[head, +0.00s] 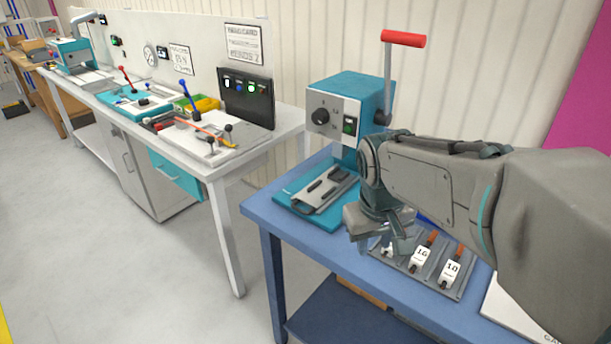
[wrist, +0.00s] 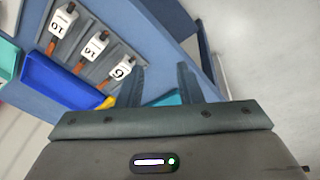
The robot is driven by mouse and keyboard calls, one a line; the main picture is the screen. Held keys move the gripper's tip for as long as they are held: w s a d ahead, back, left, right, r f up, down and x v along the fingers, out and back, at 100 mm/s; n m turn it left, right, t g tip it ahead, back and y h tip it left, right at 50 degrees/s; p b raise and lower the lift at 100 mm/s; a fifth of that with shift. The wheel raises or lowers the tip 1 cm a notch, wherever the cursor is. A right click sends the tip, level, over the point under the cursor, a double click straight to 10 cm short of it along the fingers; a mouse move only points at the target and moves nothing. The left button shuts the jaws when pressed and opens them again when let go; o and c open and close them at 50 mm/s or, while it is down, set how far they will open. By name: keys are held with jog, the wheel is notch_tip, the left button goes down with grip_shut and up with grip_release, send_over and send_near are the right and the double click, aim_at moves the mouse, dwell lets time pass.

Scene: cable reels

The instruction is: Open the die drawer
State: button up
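The teal press (head: 352,105) stands on the blue table, with a red-handled lever. On its teal base lies a grey sliding plate (head: 326,188) with a dark handle at its front end; this looks like the die drawer, and I cannot tell how far out it is. My gripper (head: 395,244) is to the right of the plate and apart from it, over the left end of the die rack. In the wrist view my gripper (wrist: 160,84) has its two fingers apart with nothing held between them.
The die rack (head: 462,283) holds white tagged dies with orange handles; it also shows in the wrist view (wrist: 85,15). A blue bin (wrist: 60,85) is beside it. A white bench (head: 262,152) with a teal-fronted drawer (head: 176,174) stands left, across open floor.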

jog(key=w+a+r+n+p, duration=0.35)
jog(key=w+a, duration=0.45)
jog(key=w, duration=0.5)
jog(key=n+p, duration=0.3)
jog(key=n, duration=0.1)
send_near(298, 208)
jog(key=shift+g+h, duration=0.3)
jog(key=f, duration=0.2)
jog(key=w+f+p, duration=0.1)
jog(key=f, duration=0.4)
jog(key=shift+w+d+f+p, duration=0.2)
jog(key=shift+w+f+p, duration=0.1)
jog(key=shift+w+p, duration=0.1)
grip_shut()
